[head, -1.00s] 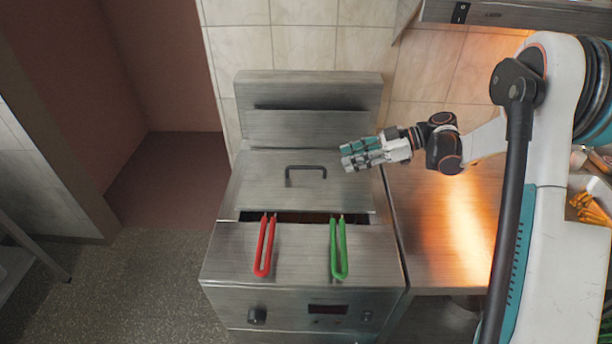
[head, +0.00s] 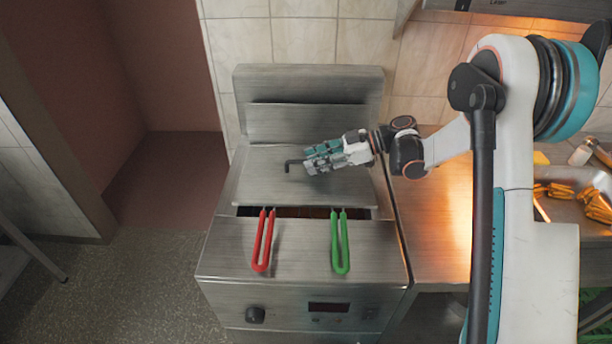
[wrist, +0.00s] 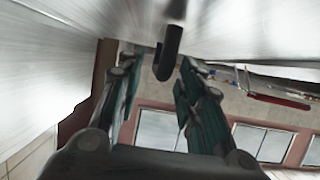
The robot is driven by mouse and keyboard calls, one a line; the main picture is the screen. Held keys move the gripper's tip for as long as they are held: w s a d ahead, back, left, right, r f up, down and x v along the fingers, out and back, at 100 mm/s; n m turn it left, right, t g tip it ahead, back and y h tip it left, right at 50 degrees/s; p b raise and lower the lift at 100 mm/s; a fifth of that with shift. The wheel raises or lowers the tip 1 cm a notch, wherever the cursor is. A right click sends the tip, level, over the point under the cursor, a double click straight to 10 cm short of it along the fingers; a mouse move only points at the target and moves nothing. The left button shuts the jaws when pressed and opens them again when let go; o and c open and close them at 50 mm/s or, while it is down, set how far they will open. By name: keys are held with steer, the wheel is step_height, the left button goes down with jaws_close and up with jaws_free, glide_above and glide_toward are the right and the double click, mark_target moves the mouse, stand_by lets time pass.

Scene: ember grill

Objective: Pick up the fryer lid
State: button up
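The fryer lid (head: 255,185) is a flat metal plate lying on the fryer, with a dark bar handle (head: 291,163) on top. My gripper (head: 309,162) is over the lid and covers the right part of the handle. In the wrist view the gripper (wrist: 158,68) is open, with its two teal-padded fingers apart. The handle (wrist: 169,52) shows between and just beyond the fingertips, with a visible gap on either side. The lid's pale metal surface (wrist: 45,50) fills the upper left there.
A red-handled basket grip (head: 263,243) and a green one (head: 340,245) hang at the fryer's front, by a dark opening. The fryer's raised back panel (head: 305,85) stands behind the lid. A metal counter (head: 435,215) is at the right, with fries (head: 561,190) farther right.

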steer(key=b+x, duration=0.1)
steer(key=x, duration=0.2)
steer(key=shift+w+a, duration=0.1)
steer(key=shift+r, duration=0.1)
jaws_close()
